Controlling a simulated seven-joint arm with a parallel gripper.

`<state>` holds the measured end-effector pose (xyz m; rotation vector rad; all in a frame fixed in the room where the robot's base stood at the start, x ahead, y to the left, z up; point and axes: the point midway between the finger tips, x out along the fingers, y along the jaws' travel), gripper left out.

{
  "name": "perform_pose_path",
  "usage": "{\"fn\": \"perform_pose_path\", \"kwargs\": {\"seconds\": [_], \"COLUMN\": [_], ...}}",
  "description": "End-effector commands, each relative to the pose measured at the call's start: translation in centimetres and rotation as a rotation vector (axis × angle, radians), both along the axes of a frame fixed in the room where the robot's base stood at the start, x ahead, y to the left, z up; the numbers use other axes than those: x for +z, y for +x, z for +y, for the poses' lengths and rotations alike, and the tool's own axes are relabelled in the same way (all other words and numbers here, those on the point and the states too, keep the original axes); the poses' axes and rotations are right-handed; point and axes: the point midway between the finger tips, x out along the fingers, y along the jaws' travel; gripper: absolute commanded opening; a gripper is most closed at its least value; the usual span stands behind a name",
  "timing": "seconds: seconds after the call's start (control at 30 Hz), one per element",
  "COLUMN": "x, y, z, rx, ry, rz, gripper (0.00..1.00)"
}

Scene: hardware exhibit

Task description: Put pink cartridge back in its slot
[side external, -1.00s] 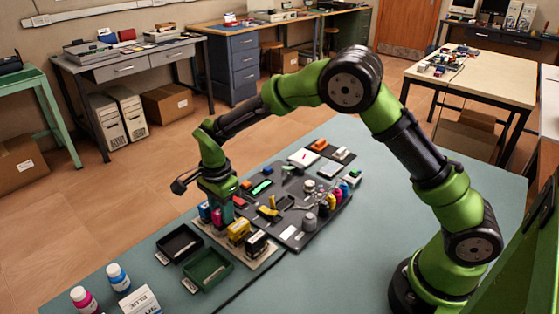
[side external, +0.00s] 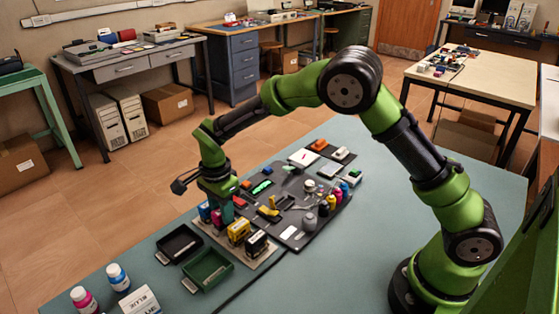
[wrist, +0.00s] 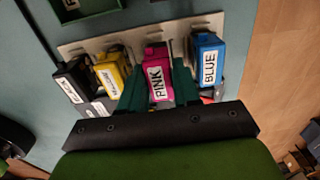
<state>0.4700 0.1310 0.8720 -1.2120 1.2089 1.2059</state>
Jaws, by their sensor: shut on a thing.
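The pink cartridge (wrist: 158,86), labelled PINK, is upright between the two green fingers of my gripper (wrist: 156,78) in the wrist view. The fingers are shut on its sides. It is in line with the row on the pale rack (wrist: 134,36), between the yellow cartridge (wrist: 110,72) and the blue cartridge (wrist: 208,66). In the side external view the pink cartridge (side external: 216,219) shows low beneath my gripper (side external: 219,208). Its lower end and the slot are hidden, so I cannot tell how deep it sits.
A black cartridge (wrist: 75,82) stands at the row's far end. A black tray (side external: 179,243) and a green tray (side external: 207,268) lie in front of the rack. A dark mat (side external: 291,235) with many small parts is to the right. Bottles (side external: 117,277) stand at lower left.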

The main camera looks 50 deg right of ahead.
Motion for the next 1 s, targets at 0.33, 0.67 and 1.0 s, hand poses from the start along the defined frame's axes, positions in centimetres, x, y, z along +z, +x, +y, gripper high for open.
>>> {"fn": "perform_pose_path", "kwargs": {"seconds": [0.33,0.67,1.0], "x": [-0.3,-0.7,-1.1], "y": [0.0,0.0,0.0], "z": [0.0,0.0,0.0], "rx": [0.000,0.000,0.000], "ry": [0.000,0.000,0.000], "rz": [0.001,0.001,0.000], "gripper": [0.10,0.10,0.10]}}
